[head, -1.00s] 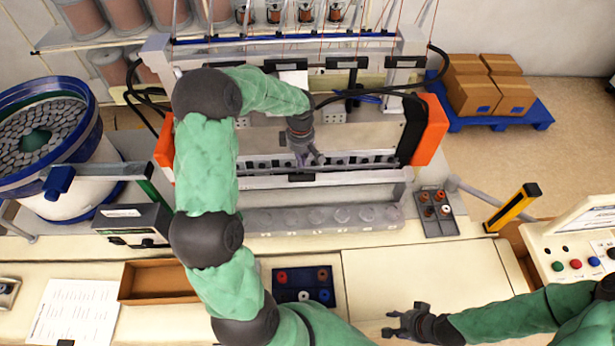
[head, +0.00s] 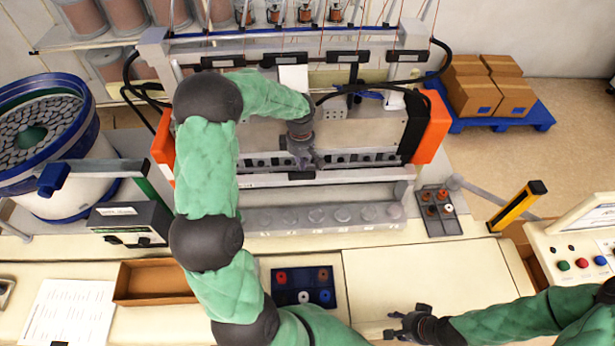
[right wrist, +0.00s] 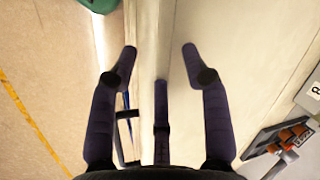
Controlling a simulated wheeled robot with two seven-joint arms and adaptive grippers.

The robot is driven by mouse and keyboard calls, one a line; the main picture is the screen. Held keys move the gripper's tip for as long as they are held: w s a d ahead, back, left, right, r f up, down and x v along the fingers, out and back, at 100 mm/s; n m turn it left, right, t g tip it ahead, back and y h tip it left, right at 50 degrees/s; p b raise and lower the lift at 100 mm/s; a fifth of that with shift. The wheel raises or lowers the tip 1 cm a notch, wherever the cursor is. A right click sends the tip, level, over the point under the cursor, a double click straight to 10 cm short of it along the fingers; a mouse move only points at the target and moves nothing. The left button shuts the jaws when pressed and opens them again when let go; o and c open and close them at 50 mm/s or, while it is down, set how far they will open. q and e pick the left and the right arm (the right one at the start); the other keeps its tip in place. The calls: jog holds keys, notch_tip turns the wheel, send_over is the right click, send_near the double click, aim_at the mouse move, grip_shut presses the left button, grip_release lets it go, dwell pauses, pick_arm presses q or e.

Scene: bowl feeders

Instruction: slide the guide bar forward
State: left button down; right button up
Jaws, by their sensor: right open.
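The guide bar (head: 350,174) is a long pale rail across the front of the machine, with a short black handle (head: 301,176) near its middle. My left gripper (head: 303,165) points down just behind and above this handle. It is small and partly hidden by its own wrist, so I cannot tell whether its fingers touch the handle or are closed.
A grey rail with several round sockets (head: 318,217) lies in front of the bar. A parts tray (head: 449,228) stands right and a dark blue tray (head: 303,302) in front. Orange end blocks (head: 431,127) flank the machine. The bench top (head: 430,285) at front right is clear.

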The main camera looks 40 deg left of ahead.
pick_arm(q)
jog(key=shift+w+f+b, duration=0.15)
jog(key=shift+f+b, duration=0.35)
jog(key=shift+f, duration=0.3)
pick_arm(e)
jog(key=shift+s+a+f, duration=0.2)
jog(key=shift+s+f, duration=0.1)
jog(key=shift+f, duration=0.45)
pick_arm(q)
jog(key=shift+a+f+b, duration=0.1)
jog(key=shift+f+b, duration=0.2)
pick_arm(e)
jog(key=shift+s+f, duration=0.15)
jog(key=shift+f, duration=0.15)
pick_arm(q)
jog(key=shift+f, duration=0.25)
pick_arm(e)
jog(key=shift+o, duration=1)
jog(key=shift+f, duration=0.2)
jog(key=shift+o, duration=0.4)
